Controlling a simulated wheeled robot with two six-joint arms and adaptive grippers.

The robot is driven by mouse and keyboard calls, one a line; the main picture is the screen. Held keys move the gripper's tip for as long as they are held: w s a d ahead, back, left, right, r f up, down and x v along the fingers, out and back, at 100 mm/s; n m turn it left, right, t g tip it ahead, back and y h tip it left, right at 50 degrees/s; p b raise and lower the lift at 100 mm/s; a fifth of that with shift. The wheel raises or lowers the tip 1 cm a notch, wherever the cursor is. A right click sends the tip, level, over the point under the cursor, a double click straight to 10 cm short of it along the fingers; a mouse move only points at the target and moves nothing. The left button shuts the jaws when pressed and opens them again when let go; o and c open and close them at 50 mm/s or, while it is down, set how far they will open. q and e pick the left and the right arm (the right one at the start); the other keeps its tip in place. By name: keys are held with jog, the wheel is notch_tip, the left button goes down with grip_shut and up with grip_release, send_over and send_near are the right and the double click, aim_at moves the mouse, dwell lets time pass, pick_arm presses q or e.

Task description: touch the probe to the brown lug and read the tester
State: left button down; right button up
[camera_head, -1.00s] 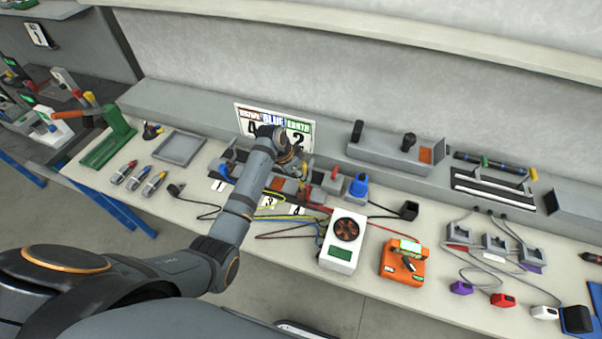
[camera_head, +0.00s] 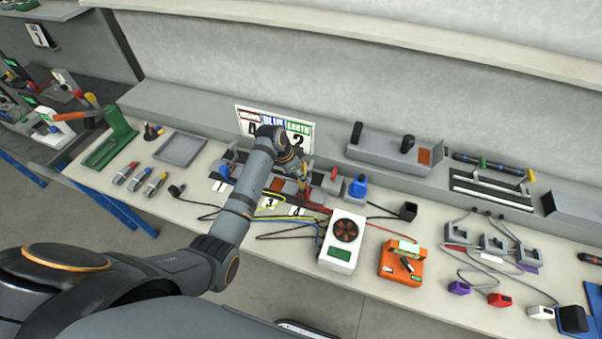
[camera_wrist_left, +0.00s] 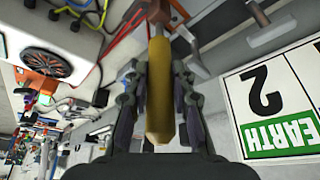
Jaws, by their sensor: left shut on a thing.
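My left gripper (camera_head: 299,168) reaches over the terminal area in front of the label board (camera_head: 275,130). In the left wrist view the gripper (camera_wrist_left: 158,75) is shut around a yellow probe handle (camera_wrist_left: 159,110). The handle's far end points toward the terminals; its tip and any contact are hidden. A brown-orange patch (camera_head: 277,186) shows beside the gripper; I cannot tell whether it is the brown lug. The white tester (camera_head: 342,240), with a round dial and green screen, stands to the right. It also shows in the left wrist view (camera_wrist_left: 50,47). Its reading is too small to make out.
Red, yellow and blue leads (camera_head: 285,235) run across the bench to the tester. An orange device (camera_head: 402,262) stands right of it. A blue-topped plug (camera_head: 358,186) is near the terminals. A grey tray (camera_head: 180,148) and several small tools lie left of my forearm.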

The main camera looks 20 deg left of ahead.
pick_arm(q)
notch_tip(320, 180, up, 5)
jog(key=p, duration=0.4)
dwell(0.3)
